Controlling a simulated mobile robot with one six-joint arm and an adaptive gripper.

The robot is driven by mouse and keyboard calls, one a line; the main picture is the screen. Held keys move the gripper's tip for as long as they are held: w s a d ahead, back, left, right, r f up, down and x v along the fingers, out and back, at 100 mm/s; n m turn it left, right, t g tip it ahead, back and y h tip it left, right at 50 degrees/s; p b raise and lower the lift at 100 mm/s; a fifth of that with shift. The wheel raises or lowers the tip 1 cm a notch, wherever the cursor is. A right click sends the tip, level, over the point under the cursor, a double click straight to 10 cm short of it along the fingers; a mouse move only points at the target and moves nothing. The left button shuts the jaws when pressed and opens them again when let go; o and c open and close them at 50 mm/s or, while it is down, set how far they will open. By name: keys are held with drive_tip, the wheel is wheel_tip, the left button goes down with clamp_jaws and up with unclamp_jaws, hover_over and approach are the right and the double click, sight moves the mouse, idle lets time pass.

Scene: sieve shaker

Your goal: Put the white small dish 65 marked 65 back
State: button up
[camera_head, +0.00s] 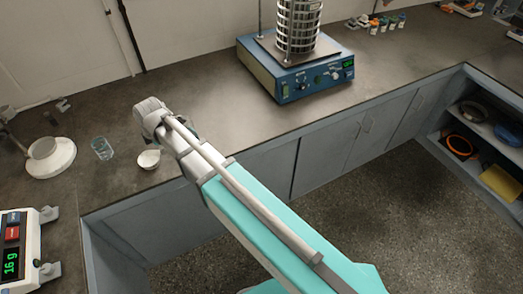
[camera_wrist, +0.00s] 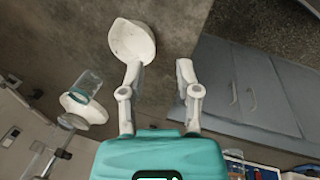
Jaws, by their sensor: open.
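The white small dish (camera_head: 149,159) sits on the dark counter near its front edge, to the right of a clear glass beaker (camera_head: 102,148). No number is legible on it. In the wrist view the dish (camera_wrist: 132,38) lies just beyond the tip of the left finger; I cannot tell whether they touch. My gripper (camera_wrist: 159,70) is open, with nothing between its fingers and the dish to the left of the gap. In the head view my wrist hides the fingers.
A white stand with a round base (camera_head: 50,158) is left of the beaker. A balance (camera_head: 22,240) is at the lower left. The blue sieve shaker (camera_head: 298,82) stands at the back, with small bottles (camera_head: 385,25) further right. The counter between my wrist and the shaker is clear.

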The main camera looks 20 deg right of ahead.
drive_tip(key=s+d+m, duration=0.3)
drive_tip(key=d+m, duration=0.4)
drive_tip(key=d, duration=0.4)
drive_tip(key=s+d+m+g+h, duration=0.1)
drive_tip(key=s+d+m, duration=0.3)
drive_tip(key=d+m, duration=0.4)
drive_tip(key=s+d+m+g, duration=0.1)
drive_tip(key=s+d+m, duration=0.3)
drive_tip(key=d+m, duration=0.4)
drive_tip(key=d, duration=0.7)
drive_tip(key=shift+s+d+f+h, duration=0.15)
drive_tip(key=shift+d+f+h, duration=0.15)
drive_tip(key=shift+d, duration=0.05)
drive_tip(key=shift+a, duration=0.15)
